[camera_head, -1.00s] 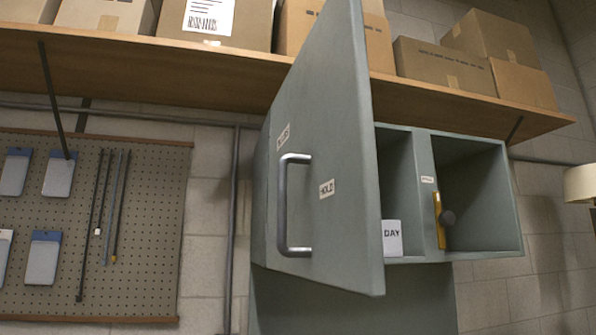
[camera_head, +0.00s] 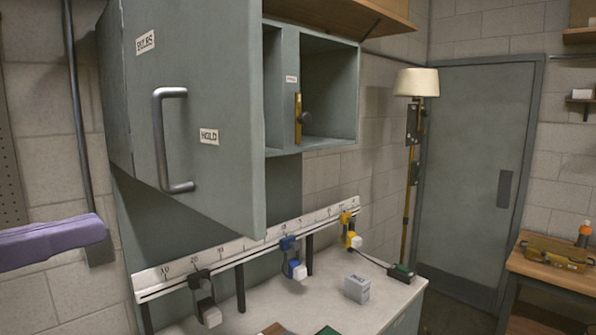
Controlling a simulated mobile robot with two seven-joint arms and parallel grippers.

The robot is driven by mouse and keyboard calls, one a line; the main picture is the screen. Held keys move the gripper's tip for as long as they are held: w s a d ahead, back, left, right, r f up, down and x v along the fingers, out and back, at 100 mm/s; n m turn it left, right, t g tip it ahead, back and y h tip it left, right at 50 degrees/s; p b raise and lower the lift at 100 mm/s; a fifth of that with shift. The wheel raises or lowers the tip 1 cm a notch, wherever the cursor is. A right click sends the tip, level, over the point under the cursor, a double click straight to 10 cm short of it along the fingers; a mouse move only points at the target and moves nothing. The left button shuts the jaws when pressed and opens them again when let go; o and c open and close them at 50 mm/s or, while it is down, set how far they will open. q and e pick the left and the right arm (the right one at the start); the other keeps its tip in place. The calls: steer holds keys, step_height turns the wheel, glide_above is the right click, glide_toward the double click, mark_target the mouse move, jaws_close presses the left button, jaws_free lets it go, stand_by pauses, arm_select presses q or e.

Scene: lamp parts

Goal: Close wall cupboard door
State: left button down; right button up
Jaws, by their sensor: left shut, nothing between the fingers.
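The grey-green wall cupboard (camera_head: 352,95) hangs on the block wall with its door (camera_head: 210,180) standing open toward me. The door has a silver bar handle (camera_head: 160,140) and a label reading HOLD. To the right of the door, an open compartment and part of another show; the door hides the rest. A brass-coloured part with a dark knob (camera_head: 300,118) is on the divider. My left gripper (camera_head: 98,230), purple, reaches in from the left edge. It is shut and empty, left of the door and apart from it. My right gripper is not in view.
Below, a counter (camera_head: 400,290) holds a small box (camera_head: 357,288). A white numbered rail (camera_head: 225,250) with several hanging clamps runs above it. A lamp (camera_head: 415,82) stands right of the cupboard. A grey room door (camera_head: 470,180) and wooden bench (camera_head: 560,275) are further right.

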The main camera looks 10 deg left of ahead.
arm_select(q)
steer(key=w+b, duration=0.1)
steer(key=b, duration=0.4)
glide_toward(252, 189)
steer(key=shift+x, duration=3.4)
